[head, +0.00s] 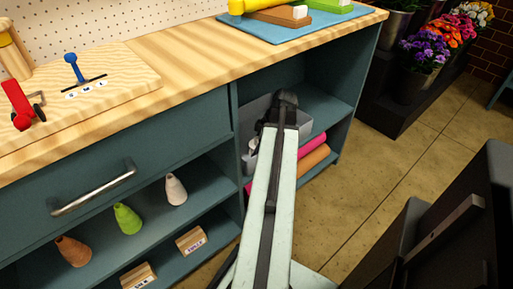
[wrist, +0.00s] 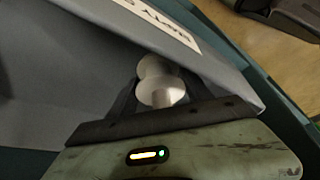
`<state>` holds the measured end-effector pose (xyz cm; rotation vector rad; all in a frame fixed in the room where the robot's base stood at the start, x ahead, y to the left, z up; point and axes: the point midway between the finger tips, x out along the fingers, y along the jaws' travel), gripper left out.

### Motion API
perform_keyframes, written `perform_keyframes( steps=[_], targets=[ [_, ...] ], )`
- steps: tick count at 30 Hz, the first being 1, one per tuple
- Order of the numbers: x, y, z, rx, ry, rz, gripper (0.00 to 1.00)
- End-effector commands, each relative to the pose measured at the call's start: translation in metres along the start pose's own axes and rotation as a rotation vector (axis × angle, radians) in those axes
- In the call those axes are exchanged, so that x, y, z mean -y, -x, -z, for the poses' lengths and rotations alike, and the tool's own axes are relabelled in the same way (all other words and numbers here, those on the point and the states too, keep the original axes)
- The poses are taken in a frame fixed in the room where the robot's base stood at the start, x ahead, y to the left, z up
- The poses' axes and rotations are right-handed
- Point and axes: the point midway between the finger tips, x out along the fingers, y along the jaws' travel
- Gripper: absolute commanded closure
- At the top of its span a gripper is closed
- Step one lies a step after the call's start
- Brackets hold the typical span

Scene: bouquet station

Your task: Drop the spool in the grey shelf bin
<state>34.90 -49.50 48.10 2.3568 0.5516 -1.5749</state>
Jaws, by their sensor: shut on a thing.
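My gripper (wrist: 155,98) is shut on a white spool (wrist: 160,68), whose round flanges show between the dark fingers in the wrist view. In the head view my gripper (head: 284,102) reaches into the open shelf under the bench, at the grey bin (head: 255,109); the arm hides part of the bin, and I cannot make out the spool there. The grey bin, with a white printed label, also fills much of the wrist view (wrist: 75,60). The spool is close to the labelled wall; I cannot tell whether it is above or inside the bin.
Pink and orange rolls (head: 318,156) lie on the shelf below the bin. The bench top (head: 190,75) is above my gripper, and a cabinet side panel (head: 360,85) stands to the right. Cone-shaped things (head: 128,218) stand on the left shelves.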

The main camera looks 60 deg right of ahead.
Motion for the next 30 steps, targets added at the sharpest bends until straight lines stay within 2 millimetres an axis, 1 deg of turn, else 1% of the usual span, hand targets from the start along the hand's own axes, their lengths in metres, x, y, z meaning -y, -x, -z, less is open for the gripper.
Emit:
perform_keyframes(
  steps=[1, 2, 12, 14, 17, 20, 23, 27, 30],
  targets=[
    [0.0, -0.003, -0.001, 0.0, 0.0, 0.0, 0.91],
    [0.0, -0.002, -0.001, 0.0, 0.0, 0.0, 0.34],
    [0.0, -0.001, 0.0, 0.0, 0.001, 0.0, 0.33],
    [0.0, 0.002, 0.001, 0.0, 0.001, 0.0, 0.33],
    [0.0, 0.011, 0.003, 0.0, 0.001, 0.0, 0.33],
    [0.0, 0.027, 0.004, 0.0, 0.0, 0.0, 0.33],
    [0.0, 0.049, 0.005, 0.0, -0.001, 0.0, 0.33],
    [0.0, 0.083, 0.006, 0.0, 0.0, 0.0, 0.33],
    [0.0, 0.105, 0.006, 0.0, 0.0, 0.0, 0.33]
  ],
)
